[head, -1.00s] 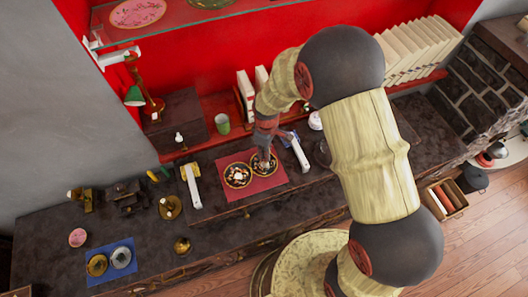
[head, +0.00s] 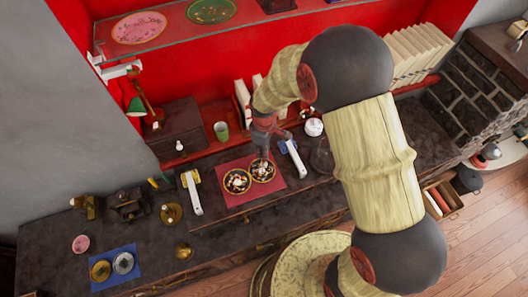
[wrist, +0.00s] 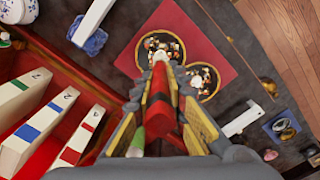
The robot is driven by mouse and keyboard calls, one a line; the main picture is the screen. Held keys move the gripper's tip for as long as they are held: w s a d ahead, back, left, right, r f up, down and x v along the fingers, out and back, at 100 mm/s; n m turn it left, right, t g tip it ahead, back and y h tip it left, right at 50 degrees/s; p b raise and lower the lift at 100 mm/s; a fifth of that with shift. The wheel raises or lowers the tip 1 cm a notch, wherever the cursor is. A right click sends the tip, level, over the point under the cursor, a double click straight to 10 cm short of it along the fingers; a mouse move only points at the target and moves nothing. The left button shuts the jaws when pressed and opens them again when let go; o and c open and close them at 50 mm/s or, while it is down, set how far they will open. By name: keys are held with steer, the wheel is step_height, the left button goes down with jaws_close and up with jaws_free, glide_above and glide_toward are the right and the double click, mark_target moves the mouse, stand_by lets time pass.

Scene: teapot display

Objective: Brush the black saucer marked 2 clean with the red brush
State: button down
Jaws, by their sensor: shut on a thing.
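My gripper (wrist: 160,112) is shut on the red brush (wrist: 161,108), which points away from the wrist toward the saucers. In the head view my gripper (head: 262,150) is just behind and above the right saucer. Two black saucers with gold rims and scattered pale and orange bits lie side by side on a red mat (head: 278,187). The right saucer (head: 262,170) in the head view is the upper one (wrist: 160,48) in the wrist view. The left saucer (head: 237,181) is the lower one (wrist: 204,80). The brush tip overlaps the upper saucer; contact is unclear. I cannot read a 2 on either saucer.
A green cup (head: 221,130) and white books (head: 243,98) stand behind. A blue mat (head: 115,268) with two round pieces lies front left.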

step_height(320, 180, up, 3)
steer(key=shift+f+p, duration=0.1)
steer(key=shift+p, duration=0.75)
